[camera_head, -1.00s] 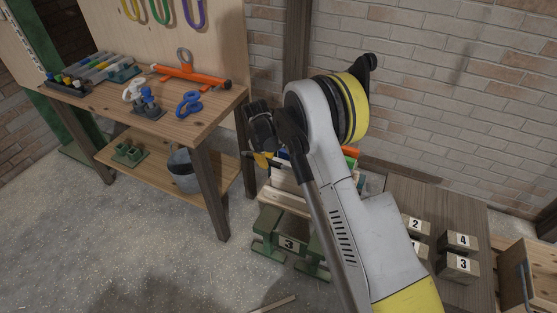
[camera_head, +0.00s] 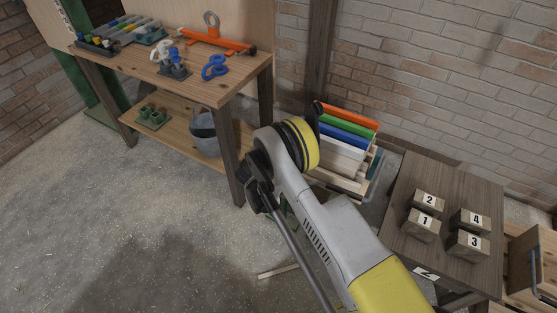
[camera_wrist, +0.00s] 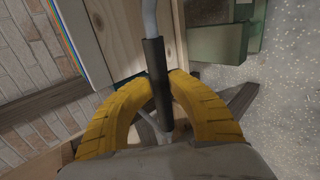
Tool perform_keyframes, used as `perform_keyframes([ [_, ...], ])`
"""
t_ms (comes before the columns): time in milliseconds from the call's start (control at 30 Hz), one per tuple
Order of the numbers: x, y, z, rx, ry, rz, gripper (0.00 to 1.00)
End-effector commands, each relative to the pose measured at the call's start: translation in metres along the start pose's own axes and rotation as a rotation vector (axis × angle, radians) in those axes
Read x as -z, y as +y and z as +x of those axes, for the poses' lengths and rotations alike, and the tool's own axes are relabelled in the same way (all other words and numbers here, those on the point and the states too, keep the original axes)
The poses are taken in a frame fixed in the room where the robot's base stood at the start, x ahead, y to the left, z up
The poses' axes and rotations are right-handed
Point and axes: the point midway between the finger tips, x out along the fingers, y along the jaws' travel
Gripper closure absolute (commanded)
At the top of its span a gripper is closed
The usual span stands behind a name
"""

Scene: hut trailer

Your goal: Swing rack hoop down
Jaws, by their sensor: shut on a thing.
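In the wrist view, my gripper (camera_wrist: 165,82) has its two yellow fingers closed around the black sleeve on a grey metal bar. This bar, which looks like the rack hoop (camera_wrist: 155,58), runs up out of the top of the picture beside a pale wooden panel. In the head view, the rack (camera_head: 372,178) stands by the brick wall and holds several coloured boards or panels, orange, green, blue and white. My arm covers its lower left part. The gripper and hoop cannot be made out in the head view.
A wooden workbench (camera_head: 165,72) with tools stands at the left, with a grey bucket (camera_head: 205,132) on its lower shelf. A dark wooden table (camera_head: 455,190) with several numbered blocks is right of the rack. The concrete floor (camera_head: 110,230) at front left is mostly clear.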

Motion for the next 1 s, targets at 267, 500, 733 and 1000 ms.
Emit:
perform_keyframes([
  [267,-0.0004,0.0004,0.0036,-0.018,-0.001,-0.001,1.00],
  [500,-0.0007,0.0007,0.0037,-0.017,-0.001,-0.001,0.70],
  [733,-0.0004,-0.0004,0.0030,-0.015,-0.001,-0.001,0.56],
  [1000,-0.0002,-0.0010,0.0024,-0.014,-0.001,-0.001,0.56],
])
